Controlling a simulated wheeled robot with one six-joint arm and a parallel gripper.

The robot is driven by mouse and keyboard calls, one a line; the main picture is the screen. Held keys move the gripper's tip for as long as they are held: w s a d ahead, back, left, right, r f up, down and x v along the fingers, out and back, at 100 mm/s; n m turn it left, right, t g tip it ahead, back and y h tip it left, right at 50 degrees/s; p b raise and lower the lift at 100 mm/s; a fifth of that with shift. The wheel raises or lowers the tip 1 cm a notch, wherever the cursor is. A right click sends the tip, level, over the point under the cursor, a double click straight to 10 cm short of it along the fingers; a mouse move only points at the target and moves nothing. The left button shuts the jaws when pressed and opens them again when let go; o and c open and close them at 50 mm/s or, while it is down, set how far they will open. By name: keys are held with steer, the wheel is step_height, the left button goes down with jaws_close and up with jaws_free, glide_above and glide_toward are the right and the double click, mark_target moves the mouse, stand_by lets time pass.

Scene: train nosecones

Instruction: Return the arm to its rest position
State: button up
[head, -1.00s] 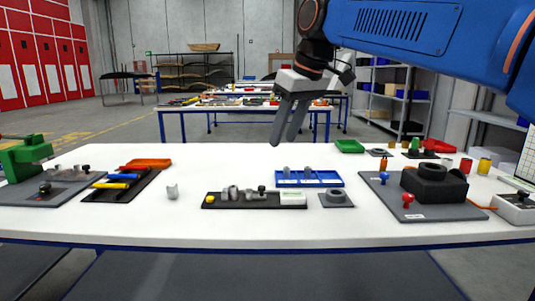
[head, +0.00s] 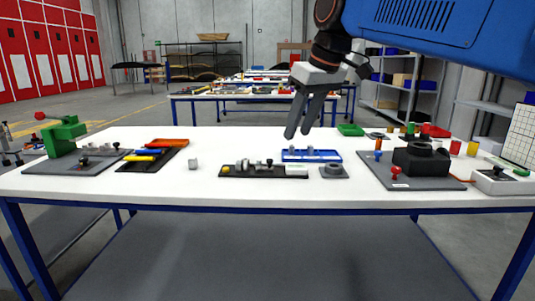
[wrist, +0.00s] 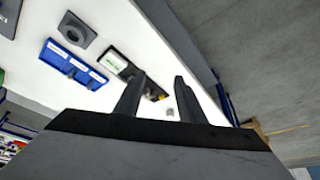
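My arm (head: 445,30) is blue and reaches in from the upper right of the head view. My gripper (head: 297,134) hangs from it above the back part of the white table (head: 130,200). Its two grey fingers are apart with nothing between them. In the wrist view my gripper (wrist: 155,85) also shows two separated, empty fingers, with the table and its parts beyond.
On the table are a blue tray (head: 311,155), a black fixture strip (head: 262,171), a small grey part (head: 193,164), a tool tray (head: 152,156), a green vise (head: 63,135) and a black block on a grey plate (head: 420,160). Another table (head: 250,97) stands behind.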

steer(key=s+d+f+m+h, duration=0.1)
steer(key=s+d+f+m, duration=0.1)
steer(key=s+d+f, duration=0.5)
steer(key=s+d+f+m+t+h, duration=0.1)
steer(key=s+d+f+m, duration=0.2)
steer(key=s+d+f, duration=0.4)
steer(key=s+d+f+m, duration=0.3)
steer(key=s+d+f, duration=0.4)
steer(key=f, duration=1.1)
steer(key=s, duration=0.3)
steer(key=shift+s+d+h, duration=0.15)
steer(key=shift+d+h, duration=0.05)
steer(key=shift+h, duration=0.2)
